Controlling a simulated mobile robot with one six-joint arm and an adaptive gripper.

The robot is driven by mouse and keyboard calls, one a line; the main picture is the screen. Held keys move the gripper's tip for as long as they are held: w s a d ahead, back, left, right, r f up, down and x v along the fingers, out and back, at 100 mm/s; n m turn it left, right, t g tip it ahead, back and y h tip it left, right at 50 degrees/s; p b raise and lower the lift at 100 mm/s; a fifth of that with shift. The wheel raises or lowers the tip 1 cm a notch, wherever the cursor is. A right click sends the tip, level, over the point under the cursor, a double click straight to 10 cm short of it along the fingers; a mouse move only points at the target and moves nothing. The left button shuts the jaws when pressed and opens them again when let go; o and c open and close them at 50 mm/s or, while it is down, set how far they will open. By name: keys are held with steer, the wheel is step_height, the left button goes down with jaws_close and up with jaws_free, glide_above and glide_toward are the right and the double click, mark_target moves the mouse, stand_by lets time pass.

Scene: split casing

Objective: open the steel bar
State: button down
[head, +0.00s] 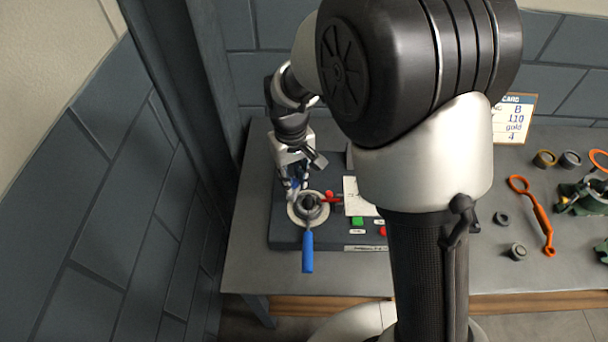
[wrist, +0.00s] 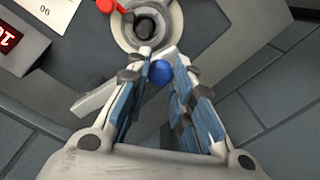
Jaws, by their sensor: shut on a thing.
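My gripper (wrist: 160,52) is at the rear left edge of a pale round ring with a dark centre (head: 310,208), set on a dark panel. In the wrist view, its fingers close together at the tips beside this ring (wrist: 127,32). A blue round knob (wrist: 160,73) shows between the fingers; what they hold is mostly hidden by them. A pale grey bar (wrist: 93,100), perhaps the steel bar, sticks out past the left finger in the wrist view. I cannot tell whether bar and knob join. A blue handle (head: 308,252) points from the ring towards the front.
A red handle (head: 332,198) sits right of the ring, near a white card (head: 355,207). Green (head: 358,221) and red (head: 382,231) buttons are on the panel. Orange-handled tools (head: 540,220) and small rings lie right. Tiled walls stand left and behind; my arm hides the middle.

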steer(key=w+a+m+p, duration=0.5)
steer(key=w+a+m, duration=0.4)
steer(key=m, duration=0.3)
steer(key=shift+w+a, duration=0.25)
steer(key=shift+w, duration=0.65)
steer(key=c, duration=1.4)
jaws_free()
steer(key=shift+o, duration=0.2)
steer(key=shift+r, duration=0.15)
step_height(320, 180, up, 12)
